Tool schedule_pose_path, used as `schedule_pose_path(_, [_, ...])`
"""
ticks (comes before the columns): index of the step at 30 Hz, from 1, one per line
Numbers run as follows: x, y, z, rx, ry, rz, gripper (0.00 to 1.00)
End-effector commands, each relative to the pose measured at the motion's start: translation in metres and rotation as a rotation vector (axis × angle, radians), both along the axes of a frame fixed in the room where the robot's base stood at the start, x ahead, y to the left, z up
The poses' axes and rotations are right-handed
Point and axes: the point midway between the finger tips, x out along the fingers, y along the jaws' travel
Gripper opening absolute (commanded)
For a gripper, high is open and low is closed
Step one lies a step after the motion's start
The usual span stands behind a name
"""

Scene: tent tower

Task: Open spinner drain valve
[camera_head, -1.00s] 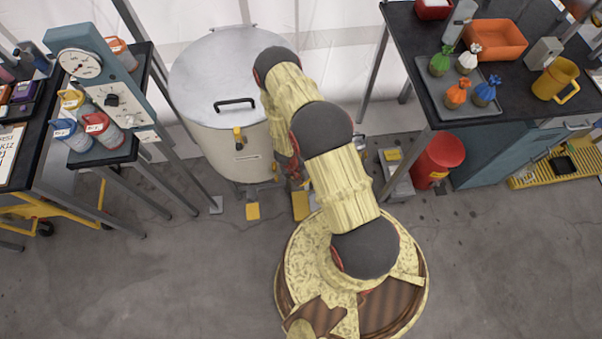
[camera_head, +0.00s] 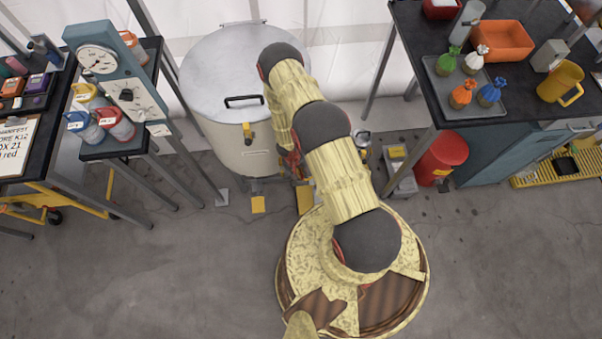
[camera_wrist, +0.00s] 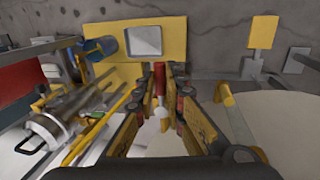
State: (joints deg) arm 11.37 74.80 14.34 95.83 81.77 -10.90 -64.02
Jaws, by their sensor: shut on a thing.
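The spinner is a large pale drum (camera_head: 235,150) with a grey lid (camera_head: 240,65) and a black lid handle (camera_head: 244,101), left of my arm in the head view. The lid is down. In the wrist view, my gripper (camera_wrist: 161,92) is shut on a small red handle (camera_wrist: 160,77), which stands between its yellow fingers. I take this for the drain valve handle; how far it is turned I cannot tell. In the head view my arm hides the gripper and the valve.
Left, a dark bench holds bottles and a gauge panel (camera_head: 115,70). Right, a dark table (camera_head: 418,60) carries a tray of colored bags, an orange bin and a yellow jug. A red bucket (camera_head: 443,155) stands below it. The concrete floor in front is clear.

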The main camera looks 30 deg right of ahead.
Motion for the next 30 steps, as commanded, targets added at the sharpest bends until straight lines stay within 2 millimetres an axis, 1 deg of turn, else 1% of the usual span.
schedule_pose_path(2, [0.000,0.001,0.000,0.002,-0.001,-0.002,0.00])
schedule_pose_path(3, [0.000,0.001,0.000,0.002,-0.001,-0.002,0.14])
schedule_pose_path(12, [0.000,0.000,0.000,0.001,0.000,0.000,0.30])
schedule_pose_path(19, [0.000,0.000,0.000,0.001,0.000,0.001,0.30])
schedule_pose_path(23, [0.001,0.001,0.005,0.000,-0.001,0.000,0.30])
schedule_pose_path(26, [0.003,0.003,0.017,0.001,-0.003,0.001,0.30])
schedule_pose_path(30, [0.006,0.008,0.044,0.000,-0.003,0.002,0.30])
